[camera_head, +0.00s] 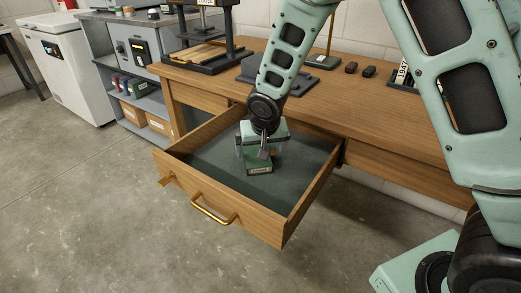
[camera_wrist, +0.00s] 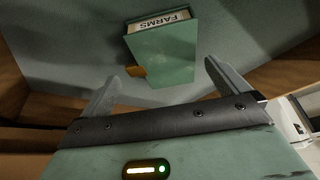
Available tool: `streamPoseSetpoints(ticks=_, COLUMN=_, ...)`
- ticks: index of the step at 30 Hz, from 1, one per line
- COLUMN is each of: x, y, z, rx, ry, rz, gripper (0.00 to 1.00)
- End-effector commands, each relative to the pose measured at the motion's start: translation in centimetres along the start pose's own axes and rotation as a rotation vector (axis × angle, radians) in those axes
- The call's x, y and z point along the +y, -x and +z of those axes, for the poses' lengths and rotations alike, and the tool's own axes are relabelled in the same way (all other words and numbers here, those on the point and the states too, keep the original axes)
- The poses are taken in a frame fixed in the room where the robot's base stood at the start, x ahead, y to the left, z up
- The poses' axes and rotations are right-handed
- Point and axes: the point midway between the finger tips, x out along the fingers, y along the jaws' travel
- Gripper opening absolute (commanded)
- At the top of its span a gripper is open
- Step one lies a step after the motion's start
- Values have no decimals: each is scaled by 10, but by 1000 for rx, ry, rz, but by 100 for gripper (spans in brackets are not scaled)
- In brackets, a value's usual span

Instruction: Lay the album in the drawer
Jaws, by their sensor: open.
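The album is a small green box-like book (camera_wrist: 165,55) with a white label reading FARMS in the wrist view. It also shows in the head view (camera_head: 259,168), on the dark lining of the open drawer (camera_head: 224,216). My gripper (camera_head: 262,150) is inside the drawer space, right over the album. In the wrist view the two fingers of my gripper (camera_wrist: 170,85) are spread wide, with the album beyond their tips and no finger touching it. An orange-brown tab shows at the album's side. The album's far side is partly hidden by my gripper in the head view.
The wooden desk (camera_head: 330,85) above the drawer carries a press (camera_head: 205,50), a grey block, small dark items and a number sign (camera_head: 402,74). A shelf unit with boxes (camera_head: 140,115) and a white chest (camera_head: 65,70) stand at left. The floor in front is clear.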

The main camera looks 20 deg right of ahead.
Motion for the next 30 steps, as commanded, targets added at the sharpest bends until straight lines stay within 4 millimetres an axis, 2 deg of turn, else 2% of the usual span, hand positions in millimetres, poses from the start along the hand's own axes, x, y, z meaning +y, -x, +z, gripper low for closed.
streamPoseSetpoints(ticks=1, x=-1, y=14, z=-2, rx=3, ry=0, rz=-3, gripper=100)
streamPoseSetpoints(ticks=3, x=-1, y=30, z=-2, rx=3, ry=-1, rz=-3, gripper=100)
streamPoseSetpoints(ticks=9, x=-1, y=70, z=-1, rx=3, ry=0, rz=-3, gripper=100)
streamPoseSetpoints(ticks=16, x=0, y=95, z=0, rx=0, ry=1, rz=-1, gripper=100)
streamPoseSetpoints(ticks=19, x=-6, y=108, z=12, rx=-20, ry=34, rz=-14, gripper=100)
streamPoseSetpoints(ticks=20, x=-9, y=114, z=22, rx=-36, ry=57, rz=-22, gripper=100)
streamPoseSetpoints(ticks=23, x=-22, y=146, z=68, rx=-110, ry=191, rz=-64, gripper=100)
streamPoseSetpoints(ticks=27, x=-31, y=198, z=153, rx=-227, ry=455, rz=-134, gripper=100)
streamPoseSetpoints(ticks=30, x=-26, y=224, z=203, rx=-293, ry=625, rz=-172, gripper=100)
